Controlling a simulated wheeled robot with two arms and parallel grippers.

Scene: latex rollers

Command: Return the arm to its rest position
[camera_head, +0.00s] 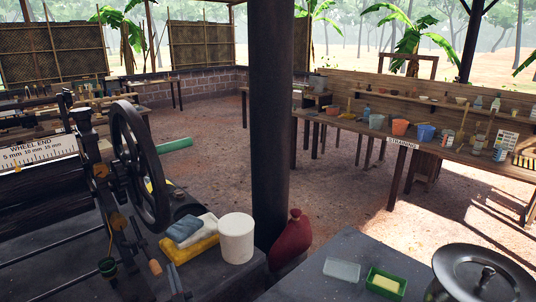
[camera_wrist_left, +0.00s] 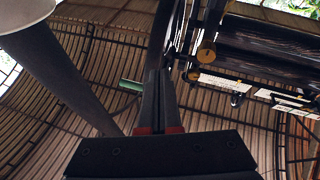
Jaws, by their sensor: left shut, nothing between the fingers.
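My left gripper (camera_wrist_left: 160,75) shows in the left wrist view, with its two dark fingers together and nothing between them. Red parts show at the base of the fingers. In the head view I cannot clearly pick it out from the dark machine parts at the lower left. The roller machine (camera_head: 120,165), with its large dark handwheel, stands at the left of the head view. Its rollers and scale (camera_wrist_left: 260,88) also show at the upper right of the left wrist view, apart from the fingertips. My right gripper is in neither view.
A dark post (camera_head: 270,130) rises mid-view. Open floor lies behind, before a long bench (camera_head: 375,133).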

